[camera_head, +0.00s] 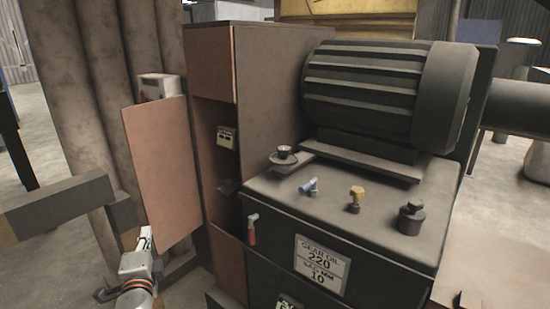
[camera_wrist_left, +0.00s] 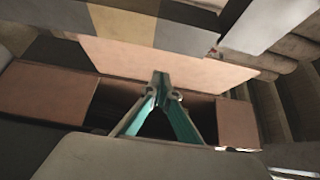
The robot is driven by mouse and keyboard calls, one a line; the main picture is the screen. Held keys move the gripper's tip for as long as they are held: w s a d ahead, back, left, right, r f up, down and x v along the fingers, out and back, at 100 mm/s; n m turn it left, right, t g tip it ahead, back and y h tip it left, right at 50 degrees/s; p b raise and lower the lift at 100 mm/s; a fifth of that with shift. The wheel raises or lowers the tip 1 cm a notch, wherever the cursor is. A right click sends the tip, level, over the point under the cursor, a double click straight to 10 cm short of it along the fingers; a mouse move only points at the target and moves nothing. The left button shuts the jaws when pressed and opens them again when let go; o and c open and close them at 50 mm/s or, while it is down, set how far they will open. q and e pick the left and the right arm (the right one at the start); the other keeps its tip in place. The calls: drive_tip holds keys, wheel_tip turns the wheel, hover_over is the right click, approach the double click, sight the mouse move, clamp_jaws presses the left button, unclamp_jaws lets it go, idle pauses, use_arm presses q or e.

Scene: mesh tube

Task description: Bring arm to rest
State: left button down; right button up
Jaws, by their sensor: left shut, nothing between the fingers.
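My left gripper (camera_head: 146,238) is low at the left in the head view, at the end of my arm with an orange ring. It is beside the lower edge of the open cabinet door (camera_head: 163,172). In the left wrist view the teal fingers of my left gripper (camera_wrist_left: 161,77) meet at their tips, with nothing between them. The brown cabinet (camera_wrist_left: 50,92) and its dark opening show behind them. My right gripper is not in view.
A tall brown cabinet (camera_head: 274,65) stands open at the middle. Thick pipes (camera_head: 90,85) stand behind the door.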

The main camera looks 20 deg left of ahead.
use_arm(q)
drive_tip(key=s+d+f+n+g+h+p, duration=0.1)
drive_tip(key=s+d+f+h+p, duration=0.3)
drive_tip(key=d+f, duration=0.35)
drive_tip(key=s+d+f+n+g+h+p, duration=0.1)
drive_tip(key=s+d+f+h+p, duration=0.25)
drive_tip(key=s+d+f, duration=0.45)
drive_tip(key=s+d+f+n+g+h+p, duration=0.1)
drive_tip(key=s+d+f+n+h, duration=0.1)
drive_tip(key=s+d, duration=0.4)
drive_tip(key=s+d+f+n+g+h+p, duration=0.1)
drive_tip(key=s+d+f+n+h+p, duration=0.1)
drive_tip(key=s+d, duration=0.5)
drive_tip(key=shift+s+d+f+n+h, duration=0.3)
drive_tip(key=shift+s+n+h, duration=0.25)
drive_tip(key=shift+s, duration=0.45)
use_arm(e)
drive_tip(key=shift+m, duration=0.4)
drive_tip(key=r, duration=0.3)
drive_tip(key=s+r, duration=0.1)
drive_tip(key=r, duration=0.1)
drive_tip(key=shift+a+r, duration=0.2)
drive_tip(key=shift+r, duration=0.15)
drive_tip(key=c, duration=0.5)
use_arm(q)
drive_tip(key=shift+s+a, duration=0.1)
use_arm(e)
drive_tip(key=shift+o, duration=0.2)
